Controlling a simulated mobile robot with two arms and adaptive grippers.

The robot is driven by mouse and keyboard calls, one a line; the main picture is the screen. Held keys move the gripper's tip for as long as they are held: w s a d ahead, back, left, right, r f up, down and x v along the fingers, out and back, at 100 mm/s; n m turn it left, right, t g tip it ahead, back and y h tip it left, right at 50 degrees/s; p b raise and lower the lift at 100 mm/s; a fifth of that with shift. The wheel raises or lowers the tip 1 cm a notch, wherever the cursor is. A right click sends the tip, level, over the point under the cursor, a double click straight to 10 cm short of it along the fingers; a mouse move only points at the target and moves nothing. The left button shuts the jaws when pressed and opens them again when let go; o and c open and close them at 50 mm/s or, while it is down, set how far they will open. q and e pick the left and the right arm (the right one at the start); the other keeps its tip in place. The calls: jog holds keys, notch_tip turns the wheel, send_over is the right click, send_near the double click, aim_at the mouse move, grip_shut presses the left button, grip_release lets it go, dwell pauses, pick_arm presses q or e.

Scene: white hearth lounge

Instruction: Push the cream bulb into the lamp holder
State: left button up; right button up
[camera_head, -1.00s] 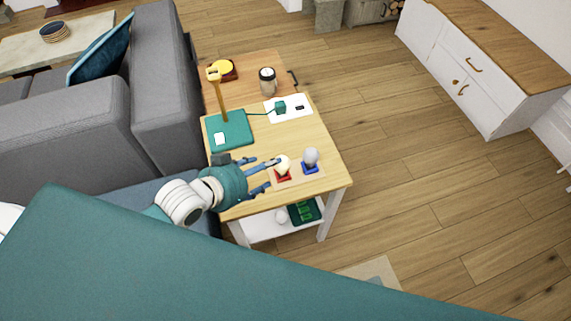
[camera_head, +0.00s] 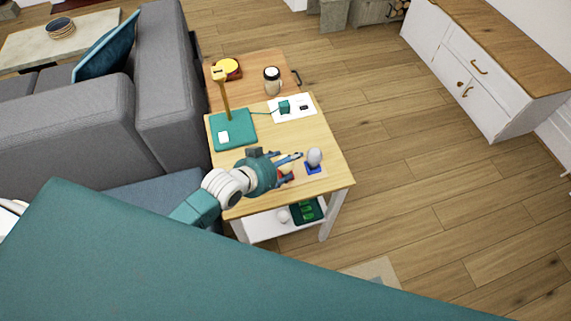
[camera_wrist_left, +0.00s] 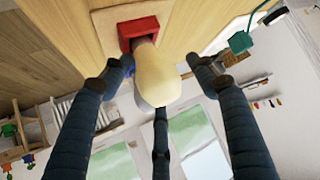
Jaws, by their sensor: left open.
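The cream bulb (camera_head: 287,169) stands in a small red stand (camera_wrist_left: 138,29) on the wooden side table (camera_head: 327,182). In the head view it is mostly hidden by my left gripper (camera_head: 291,168). In the left wrist view the cream bulb (camera_wrist_left: 158,76) lies between the spread fingers of the open gripper (camera_wrist_left: 160,63), with gaps visible at its sides. The lamp has a teal base (camera_head: 233,131), a yellow-brown post and a yellow head (camera_head: 218,73). The inside of its holder cannot be made out. My right gripper is not in view.
A grey-white bulb (camera_head: 314,156) in a blue stand (camera_head: 313,169) is just right of the gripper. A white board (camera_head: 298,114) with a teal plug (camera_head: 284,106) and a jar (camera_head: 272,80) stand farther back. A grey sofa (camera_head: 160,85) borders the table's left.

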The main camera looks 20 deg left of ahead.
pick_arm(q)
jog(key=c, duration=1.1)
jog(key=shift+r, duration=0.1)
